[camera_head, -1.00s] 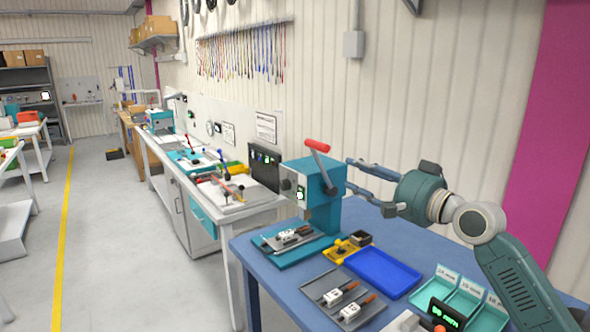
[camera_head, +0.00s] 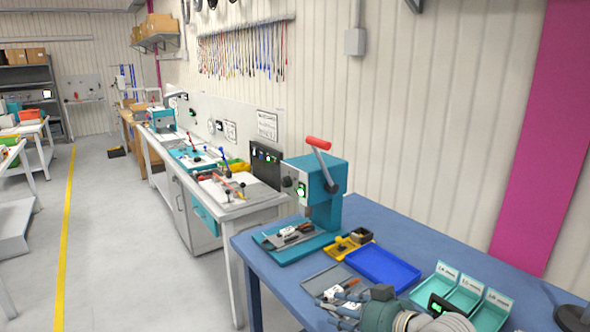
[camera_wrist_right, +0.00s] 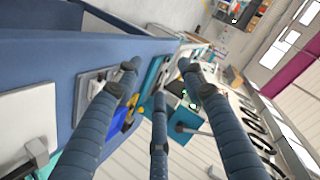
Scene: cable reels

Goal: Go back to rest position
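My right gripper (camera_head: 345,308) is low at the bottom of the head view, over the near part of the blue table (camera_head: 375,222). It hides part of a grey tray (camera_head: 322,280) with small parts. In the right wrist view my right gripper (camera_wrist_right: 158,78) shows three dark fingers spread apart with nothing between them. My left gripper is not in view. A teal press (camera_head: 318,190) with a red-tipped lever stands on the table, apart from the gripper, with a small white-and-dark part at its base.
A blue tray (camera_head: 382,268) lies beyond the gripper, with a yellow fixture (camera_head: 348,245) beside it. Teal bins (camera_head: 464,296) with labels stand at the right. A white workbench (camera_head: 235,205) runs along the wall at left.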

